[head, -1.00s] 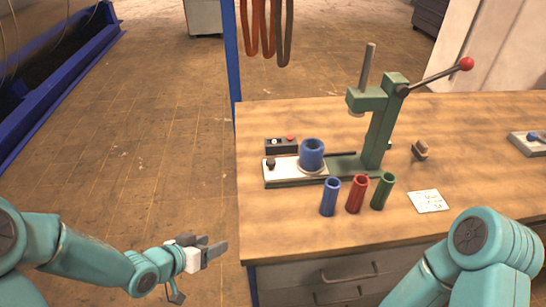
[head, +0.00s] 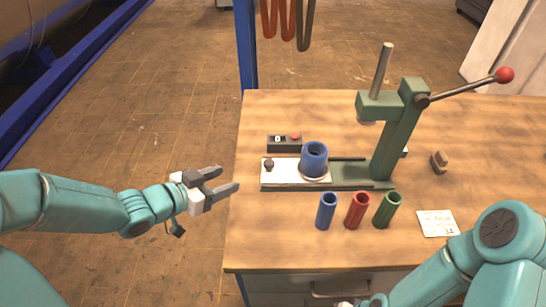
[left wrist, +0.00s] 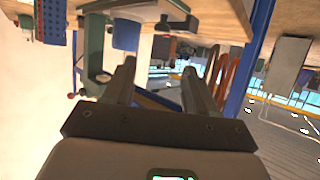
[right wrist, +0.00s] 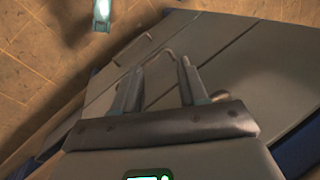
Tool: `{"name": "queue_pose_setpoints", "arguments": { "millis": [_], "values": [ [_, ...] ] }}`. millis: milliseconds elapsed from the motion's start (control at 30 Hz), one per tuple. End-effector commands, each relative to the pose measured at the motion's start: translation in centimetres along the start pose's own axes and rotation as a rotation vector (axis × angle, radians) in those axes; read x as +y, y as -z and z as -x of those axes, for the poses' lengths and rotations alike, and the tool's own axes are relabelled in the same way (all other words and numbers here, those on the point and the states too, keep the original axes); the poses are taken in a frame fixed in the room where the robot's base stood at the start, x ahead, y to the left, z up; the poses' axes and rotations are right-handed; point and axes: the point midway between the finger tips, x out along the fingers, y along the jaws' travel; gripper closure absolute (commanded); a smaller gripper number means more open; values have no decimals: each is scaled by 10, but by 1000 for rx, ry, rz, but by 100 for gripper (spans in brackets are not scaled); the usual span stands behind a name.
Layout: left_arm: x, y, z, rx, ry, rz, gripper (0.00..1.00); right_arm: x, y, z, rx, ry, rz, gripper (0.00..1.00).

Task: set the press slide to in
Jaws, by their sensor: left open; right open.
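The press slide is a white plate (head: 282,172) with a small dark knob (head: 269,164) at its left end. It lies on the green press base, to the left of the press ram. A blue cup-like part (head: 314,157) stands on the slide's right end. The green press (head: 397,130) has a lever with a red ball (head: 504,75), raised to the right. My left gripper (head: 227,179) is open and empty, just left of the table edge and the slide knob. My right gripper (right wrist: 160,72) is open in front of the drawer fronts, mostly cut off in the head view.
Blue (head: 326,211), red (head: 357,211) and green (head: 388,210) tubes stand in front of the press base. A paper card (head: 437,223) lies right. A blue post (head: 246,50) stands behind the table's left edge.

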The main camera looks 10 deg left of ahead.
Motion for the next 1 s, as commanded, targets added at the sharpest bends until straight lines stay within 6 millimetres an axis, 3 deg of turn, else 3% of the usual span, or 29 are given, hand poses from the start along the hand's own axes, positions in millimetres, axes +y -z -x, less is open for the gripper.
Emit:
{"name": "queue_pose_setpoints", "arguments": {
  "millis": [167,700,1000],
  "values": [
    [0,-4,-15,1,-3,-2,44,1,0,-3,-1,0,0,57],
    [0,-3,-132,0,-1,-1,44,0,0,1,-1,0,0,57],
    [-1,-2,-156,1,1,-2,44,-1,0,3,0,0,0,57]
  ]
}}
